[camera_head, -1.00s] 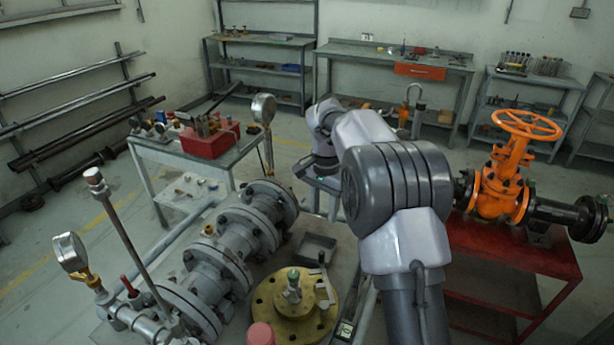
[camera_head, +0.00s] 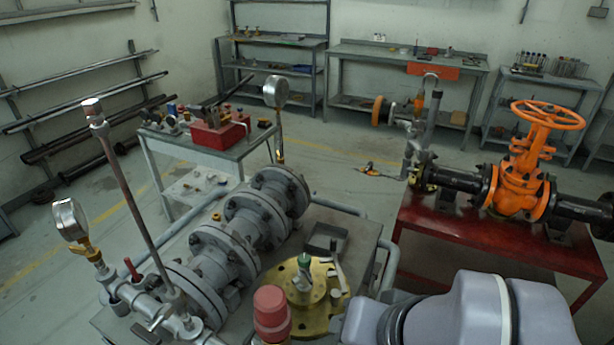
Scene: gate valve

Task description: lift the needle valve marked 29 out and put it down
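No number 29 can be read on anything in view, so I cannot tell which part is the needle valve marked 29. A red box (camera_head: 219,133) with several dark and metal parts in it stands on the small grey table at the left. A small green-topped fitting (camera_head: 304,266) stands on a round brass flange (camera_head: 318,312) at the front middle; I cannot tell what kind it is. My gripper is not in view; only pale links of my arm show at the lower right.
Grey flanged piping (camera_head: 235,245) with gauges and a tall upright rod (camera_head: 128,190) fills the left front. A shallow dark tray (camera_head: 326,239) lies behind the brass flange. An orange gate valve (camera_head: 520,178) stands on a red bench (camera_head: 470,232) at right.

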